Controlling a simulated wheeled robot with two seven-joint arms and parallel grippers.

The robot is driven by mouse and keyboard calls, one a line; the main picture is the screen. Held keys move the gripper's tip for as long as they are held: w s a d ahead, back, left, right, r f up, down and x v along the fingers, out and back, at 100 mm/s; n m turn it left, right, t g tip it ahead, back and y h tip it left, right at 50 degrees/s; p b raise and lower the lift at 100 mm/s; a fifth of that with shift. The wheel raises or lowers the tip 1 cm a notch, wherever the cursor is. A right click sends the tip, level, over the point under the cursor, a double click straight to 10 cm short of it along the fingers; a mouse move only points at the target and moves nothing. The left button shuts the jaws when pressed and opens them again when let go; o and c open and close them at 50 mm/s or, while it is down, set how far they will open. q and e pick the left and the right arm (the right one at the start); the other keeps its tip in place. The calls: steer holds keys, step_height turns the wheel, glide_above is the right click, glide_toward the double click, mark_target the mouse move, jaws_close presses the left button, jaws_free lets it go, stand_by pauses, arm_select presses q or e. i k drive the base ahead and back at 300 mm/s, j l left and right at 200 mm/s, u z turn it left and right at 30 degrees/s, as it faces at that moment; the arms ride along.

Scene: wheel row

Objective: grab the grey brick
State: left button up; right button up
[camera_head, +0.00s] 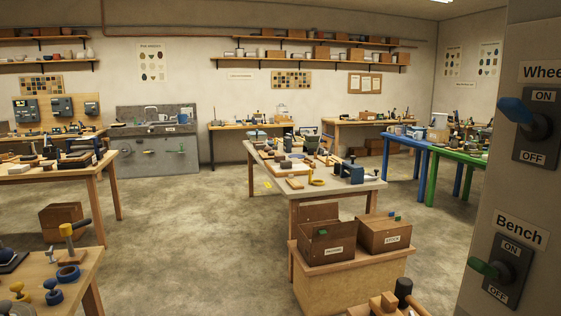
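A small grey block-like thing (286,165) lies among tools and wooden pieces on the middle table (365,188). It is too small for me to tell whether it is the grey brick. Other dark and grey pieces lie around it, and on the left table dark grey block shapes (78,163) also show. Neither of my grippers is in view.
Cardboard boxes (327,247) stand on a wooden stand before the middle table. A wall panel with switches (509,258) fills the right edge. A near-left bench (80,291) holds knobbed tools. Concrete floor (190,230) is open between the left benches and middle table.

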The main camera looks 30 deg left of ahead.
mark_target(286, 164)
steer(key=i+j+u, duration=0.85)
steer(key=i+u, duration=0.45)
steer(key=i, duration=0.2)
steer(key=i+j, duration=0.1)
steer(key=i, duration=1.35)
steer(key=i+j+z, duration=0.15)
steer(key=i+z, duration=0.25)
steer(key=i+j+z, duration=0.25)
steer(key=i+z, duration=0.2)
steer(key=i+j+z, duration=0.7)
steer(key=j+z, duration=0.15)
steer(key=i+j+z, duration=0.2)
steer(key=j+z, duration=0.2)
steer(key=j, duration=0.25)
steer(key=i+j+z, duration=0.1)
steer(key=j+z, duration=0.35)
steer(key=j, duration=0.2)
steer(key=j+z, duration=0.1)
steer(key=j, duration=0.3)
